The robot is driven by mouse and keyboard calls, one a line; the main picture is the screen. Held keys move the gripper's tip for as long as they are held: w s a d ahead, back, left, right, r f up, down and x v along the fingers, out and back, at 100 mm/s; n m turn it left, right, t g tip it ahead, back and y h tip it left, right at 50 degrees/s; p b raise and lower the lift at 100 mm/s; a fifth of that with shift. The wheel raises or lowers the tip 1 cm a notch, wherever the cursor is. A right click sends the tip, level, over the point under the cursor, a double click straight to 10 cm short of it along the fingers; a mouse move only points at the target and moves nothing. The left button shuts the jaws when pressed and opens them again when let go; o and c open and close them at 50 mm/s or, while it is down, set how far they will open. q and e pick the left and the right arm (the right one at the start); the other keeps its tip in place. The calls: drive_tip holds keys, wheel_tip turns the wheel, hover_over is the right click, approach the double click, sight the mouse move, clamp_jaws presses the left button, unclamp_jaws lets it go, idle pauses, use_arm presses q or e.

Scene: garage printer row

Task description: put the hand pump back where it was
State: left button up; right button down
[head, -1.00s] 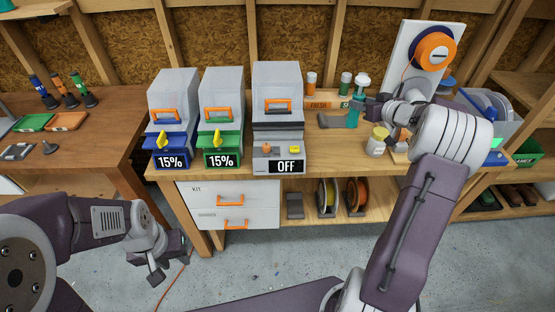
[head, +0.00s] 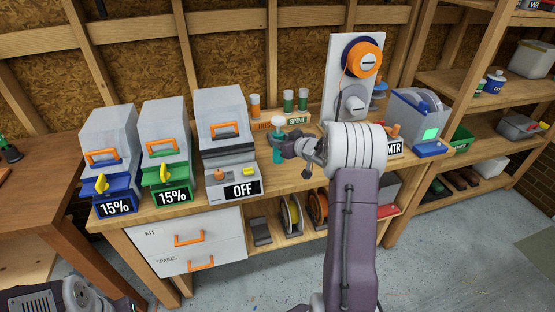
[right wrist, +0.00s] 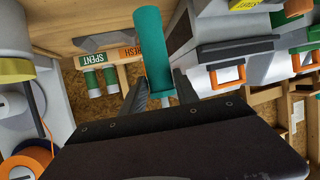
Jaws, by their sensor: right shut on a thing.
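The hand pump, a teal cylinder with a pale top (head: 278,125), is at the bench, just right of the grey box marked OFF. My right gripper (head: 290,148) is shut on the pump from the right. In the right wrist view, the teal cylinder (right wrist: 153,50) lies between the two dark fingers (right wrist: 158,95). I cannot tell whether its base touches the bench. Only part of my left arm shows at the bottom left; its gripper is out of frame.
The OFF box (head: 228,150) stands left of the pump. Behind is a rack with a FRESH label (head: 268,125) and a SPENT label (head: 298,121), with small canisters. A white panel (head: 338,70) with spools stands right.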

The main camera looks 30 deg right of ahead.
sight(278, 152)
drive_tip(key=f, duration=0.1)
drive_tip(key=f+b, duration=0.1)
drive_tip(key=f, duration=0.1)
drive_tip(key=a+f, duration=0.1)
drive_tip(key=shift+w+a+f, duration=0.1)
drive_tip(key=shift+w+f, duration=0.15)
drive_tip(key=shift+f, duration=0.1)
drive_tip(key=shift+s+f, duration=0.1)
drive_tip(key=c, duration=0.9)
unclamp_jaws()
